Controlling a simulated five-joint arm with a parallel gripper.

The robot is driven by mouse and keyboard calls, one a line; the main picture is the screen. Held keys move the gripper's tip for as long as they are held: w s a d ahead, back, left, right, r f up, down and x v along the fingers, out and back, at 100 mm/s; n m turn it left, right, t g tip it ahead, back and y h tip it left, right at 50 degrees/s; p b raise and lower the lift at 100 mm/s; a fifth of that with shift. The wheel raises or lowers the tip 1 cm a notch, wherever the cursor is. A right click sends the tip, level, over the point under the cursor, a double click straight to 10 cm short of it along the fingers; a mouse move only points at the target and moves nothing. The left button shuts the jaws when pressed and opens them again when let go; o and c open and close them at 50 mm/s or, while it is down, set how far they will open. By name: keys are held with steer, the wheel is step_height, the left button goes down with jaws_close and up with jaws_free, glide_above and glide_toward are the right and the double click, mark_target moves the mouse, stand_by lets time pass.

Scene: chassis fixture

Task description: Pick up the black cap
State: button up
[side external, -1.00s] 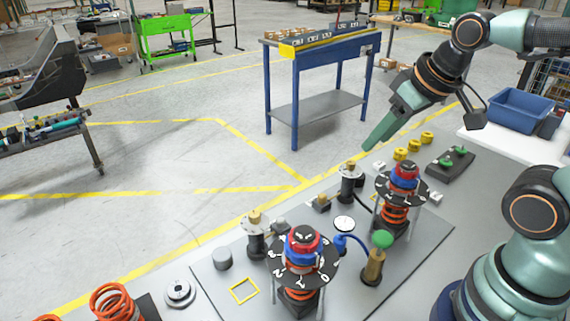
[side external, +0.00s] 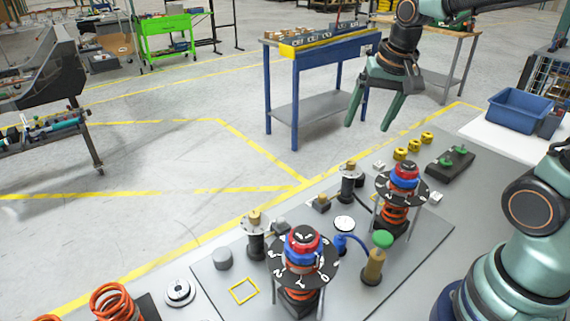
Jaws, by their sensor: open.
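Two black round discs with white marks are the black cap-like pieces that I can make out; I cannot tell which one is the black cap. The nearer disc (side external: 324,272) sits over an orange spring with a red and blue piece on top. The farther disc (side external: 381,187) sits on a similar stack to the right. My gripper (side external: 367,127) is open, empty and pointing down, high above the far edge of the table, up and to the left of the farther disc. It touches nothing.
A brass post with a green top (side external: 374,266) stands between the stacks, with a blue hose (side external: 341,244) beside it. Two dark-based posts stand behind. Several yellow pieces (side external: 414,145) and a black block with green knobs (side external: 450,160) lie farther back. A blue bin (side external: 520,111) is at right.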

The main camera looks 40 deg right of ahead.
steer(key=w+d+f+m+g, duration=0.2)
steer(key=w+d+f+m, duration=0.2)
steer(key=d+m, duration=0.1)
steer(key=m+g, duration=0.1)
steer(key=m, duration=0.4)
glide_above(358, 179)
steer(key=w+d, duration=0.1)
steer(key=d, duration=0.1)
step_height(358, 179, down, 6)
steer(key=shift+y, duration=0.3)
step_height(358, 179, down, 7)
steer(key=shift+r, duration=0.2)
steer(key=shift+w+a+f, duration=0.1)
steer(key=shift+f, duration=1.3)
steer(key=shift+a+f, duration=0.1)
steer(key=shift+f, duration=1.3)
jaws_close()
steer(key=shift+r, duration=0.1)
